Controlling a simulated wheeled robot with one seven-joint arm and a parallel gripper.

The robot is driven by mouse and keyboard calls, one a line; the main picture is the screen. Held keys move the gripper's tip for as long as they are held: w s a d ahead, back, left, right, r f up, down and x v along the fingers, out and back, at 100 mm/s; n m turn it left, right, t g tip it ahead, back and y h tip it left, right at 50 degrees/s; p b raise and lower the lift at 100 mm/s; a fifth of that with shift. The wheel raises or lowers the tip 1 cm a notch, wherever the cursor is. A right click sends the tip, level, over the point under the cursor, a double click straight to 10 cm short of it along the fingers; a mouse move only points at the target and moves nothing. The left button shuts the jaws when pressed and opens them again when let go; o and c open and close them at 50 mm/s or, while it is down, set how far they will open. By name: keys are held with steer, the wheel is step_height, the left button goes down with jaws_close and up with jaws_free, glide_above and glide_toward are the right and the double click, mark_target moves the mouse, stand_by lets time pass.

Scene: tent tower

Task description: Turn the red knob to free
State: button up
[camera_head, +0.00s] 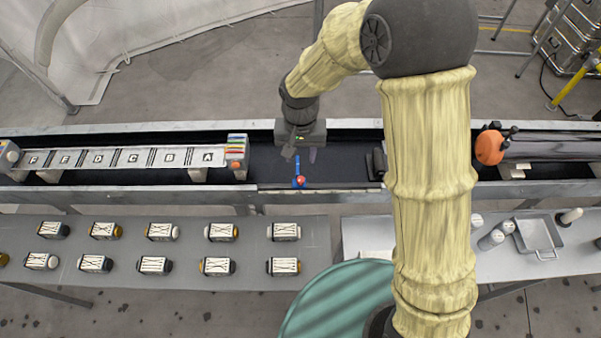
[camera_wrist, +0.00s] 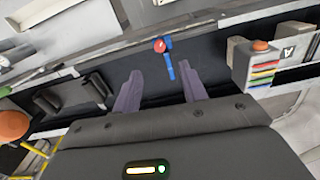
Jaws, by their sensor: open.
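The red knob (camera_head: 301,180) sits at the front wall of the dark trough, with a blue bar (camera_head: 296,164) running from it toward the back. In the wrist view the red knob (camera_wrist: 159,45) is ahead of the fingertips, and the blue bar (camera_wrist: 169,65) points back toward the space between them. My gripper (camera_head: 301,154) hangs over the trough, behind the knob. In the wrist view my gripper (camera_wrist: 160,80) has its two purple fingers apart, with nothing between them. The fingers do not touch the knob. I cannot read any marking for the free position.
A lettered panel (camera_head: 130,158) and a colour-striped block (camera_head: 236,150) lie left of the knob. An orange round thing (camera_head: 489,147) stands to the right. Several labelled canisters (camera_head: 221,232) stand on the front table. A grey tray (camera_head: 538,233) lies front right.

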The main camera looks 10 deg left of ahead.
mark_target(300, 179)
step_height(300, 179, down, 10)
steer(key=shift+f+p, duration=0.1)
steer(key=shift+p, duration=0.7)
steer(key=shift+c, duration=0.4)
jaws_close()
